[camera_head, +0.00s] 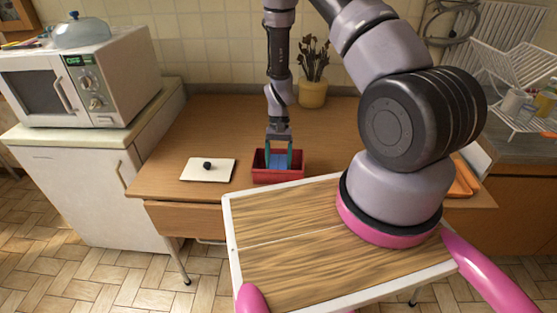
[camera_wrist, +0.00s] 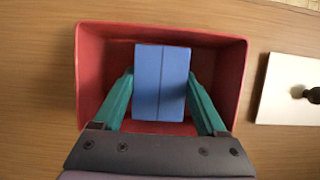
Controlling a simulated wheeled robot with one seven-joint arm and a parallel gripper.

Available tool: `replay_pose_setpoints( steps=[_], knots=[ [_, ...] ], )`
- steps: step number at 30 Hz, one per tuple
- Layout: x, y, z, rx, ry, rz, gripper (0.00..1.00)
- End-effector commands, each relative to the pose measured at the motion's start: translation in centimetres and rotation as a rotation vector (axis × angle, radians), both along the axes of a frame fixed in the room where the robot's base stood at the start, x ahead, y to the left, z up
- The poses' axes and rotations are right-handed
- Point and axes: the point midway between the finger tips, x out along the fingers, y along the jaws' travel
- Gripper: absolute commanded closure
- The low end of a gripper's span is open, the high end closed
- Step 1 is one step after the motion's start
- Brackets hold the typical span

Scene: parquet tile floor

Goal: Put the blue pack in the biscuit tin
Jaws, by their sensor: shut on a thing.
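The blue pack (camera_wrist: 161,82) is a blue block with a line down its middle. My gripper (camera_wrist: 161,88) is shut on it, with one teal finger against each side. The biscuit tin is a red open box (camera_wrist: 91,75) on the wooden table. In the wrist view the pack lies within the tin's rim. In the head view the red tin (camera_head: 278,178) stands near the table's front, with my gripper (camera_head: 278,160) pointing down into it and the blue pack (camera_head: 278,161) between the fingers. I cannot tell whether the pack touches the tin's floor.
A white lid with a dark knob (camera_head: 208,169) lies left of the tin. A plant pot (camera_head: 312,93) stands at the table's back. A microwave (camera_head: 85,80) is on the white cabinet at left. The table behind the tin is clear.

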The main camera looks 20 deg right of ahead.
Motion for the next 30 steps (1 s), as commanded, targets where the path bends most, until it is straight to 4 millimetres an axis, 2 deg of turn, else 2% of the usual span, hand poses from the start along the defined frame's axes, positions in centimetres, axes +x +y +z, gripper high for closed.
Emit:
replay_pose_setpoints(
  steps=[26,27,28,30],
  knots=[
    [0.01,0.02,-0.78,0.000,0.001,0.000,0.87],
    [0.01,0.03,-0.77,0.000,0.000,0.000,0.14],
    [0.01,0.03,-0.76,0.000,0.000,0.000,0.03],
    [0.01,0.02,-0.75,0.000,0.000,0.000,0.00]
  ],
)
